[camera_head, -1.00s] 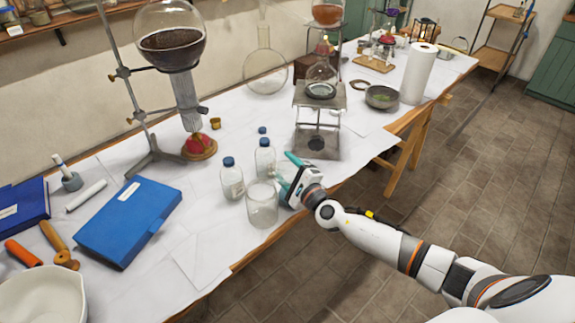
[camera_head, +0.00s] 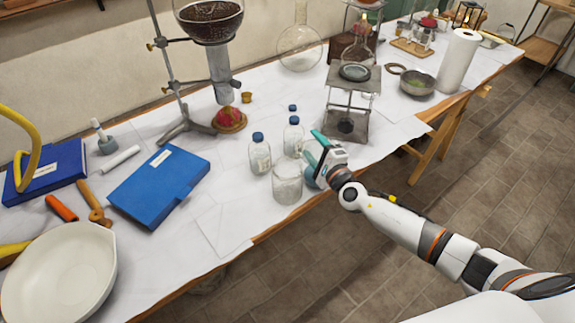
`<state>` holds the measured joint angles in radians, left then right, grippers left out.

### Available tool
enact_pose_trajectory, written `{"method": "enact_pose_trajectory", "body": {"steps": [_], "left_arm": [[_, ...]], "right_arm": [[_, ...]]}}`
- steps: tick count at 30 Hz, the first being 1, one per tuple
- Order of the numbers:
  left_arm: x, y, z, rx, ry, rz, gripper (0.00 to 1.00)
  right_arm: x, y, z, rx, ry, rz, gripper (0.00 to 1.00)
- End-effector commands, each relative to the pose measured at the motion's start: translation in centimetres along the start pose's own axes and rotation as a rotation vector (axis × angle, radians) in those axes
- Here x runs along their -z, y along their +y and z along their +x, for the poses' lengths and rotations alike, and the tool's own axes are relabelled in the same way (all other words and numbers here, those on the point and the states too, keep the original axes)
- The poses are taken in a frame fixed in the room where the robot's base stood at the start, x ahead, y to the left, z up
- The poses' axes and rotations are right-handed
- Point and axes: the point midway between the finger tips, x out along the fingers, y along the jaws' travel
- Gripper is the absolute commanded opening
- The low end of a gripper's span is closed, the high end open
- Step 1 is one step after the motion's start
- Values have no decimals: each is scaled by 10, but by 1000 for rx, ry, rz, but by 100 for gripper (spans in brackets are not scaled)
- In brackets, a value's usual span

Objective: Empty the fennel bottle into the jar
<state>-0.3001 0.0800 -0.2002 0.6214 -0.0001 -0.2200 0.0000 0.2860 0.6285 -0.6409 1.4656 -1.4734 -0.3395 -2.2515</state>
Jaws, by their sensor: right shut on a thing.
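The clear glass jar (camera_head: 287,184) stands open on the table near the front edge. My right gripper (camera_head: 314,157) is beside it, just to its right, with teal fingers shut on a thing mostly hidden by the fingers. What shows between them looks like clear glass, perhaps a bottle; I cannot read a label or see its contents. Two blue-capped clear bottles (camera_head: 260,155) (camera_head: 293,138) stand behind the jar, the first to its left. I cannot tell whether either holds fennel. A small blue cap (camera_head: 292,107) lies behind them. My left gripper is not in view.
A metal stand (camera_head: 345,120) with a glass vessel is close behind my right gripper. A blue folder (camera_head: 160,185) lies left of the jar, and a large white bowl (camera_head: 60,272) stands at front left. The white paper in front of the jar is clear.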

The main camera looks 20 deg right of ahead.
Motion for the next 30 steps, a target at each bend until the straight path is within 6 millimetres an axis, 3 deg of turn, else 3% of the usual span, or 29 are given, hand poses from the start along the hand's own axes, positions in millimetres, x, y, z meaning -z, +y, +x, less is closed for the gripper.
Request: {"method": "enact_pose_trajectory", "body": {"steps": [30], "left_arm": [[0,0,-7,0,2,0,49]], "right_arm": [[2,5,0,-4,0,-50,25]]}}
